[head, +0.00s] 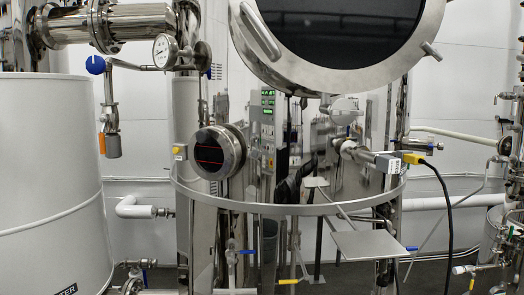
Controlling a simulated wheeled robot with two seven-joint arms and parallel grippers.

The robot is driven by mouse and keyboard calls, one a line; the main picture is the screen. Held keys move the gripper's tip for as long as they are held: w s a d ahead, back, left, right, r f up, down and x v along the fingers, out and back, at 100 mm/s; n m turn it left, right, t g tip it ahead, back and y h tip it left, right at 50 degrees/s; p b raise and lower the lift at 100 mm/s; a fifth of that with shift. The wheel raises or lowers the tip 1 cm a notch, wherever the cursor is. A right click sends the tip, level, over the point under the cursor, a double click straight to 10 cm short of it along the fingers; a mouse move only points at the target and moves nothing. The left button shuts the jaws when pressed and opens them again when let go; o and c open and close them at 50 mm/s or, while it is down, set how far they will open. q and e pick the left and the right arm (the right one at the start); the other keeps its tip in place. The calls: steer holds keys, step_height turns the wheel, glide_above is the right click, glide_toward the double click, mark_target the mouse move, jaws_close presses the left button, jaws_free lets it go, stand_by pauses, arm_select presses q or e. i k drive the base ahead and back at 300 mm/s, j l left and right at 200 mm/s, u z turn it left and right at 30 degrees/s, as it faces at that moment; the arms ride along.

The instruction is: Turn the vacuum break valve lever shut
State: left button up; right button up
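Several valve handles show in the head view, and I cannot tell for certain which is the vacuum break valve lever. A round blue handle (95,65) sits at upper left on thin piping beside a pressure gauge (164,51). Below it, a vertical valve body (112,120) hangs with an orange part (102,144) on its left side. A blue lever (241,252) and a yellow lever (288,282) are low in the middle. Another blue lever (411,248) is at lower right. Neither of my grippers is in view.
A large white tank (50,185) fills the left side. A steel evaporator tank with a round dark window (340,28) and a smaller round port (218,152) stands in the middle. A black cable (448,215) hangs at right. A flat steel plate (368,244) juts out at lower right.

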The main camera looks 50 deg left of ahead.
mark_target(104, 118)
steer(key=u, duration=2.55)
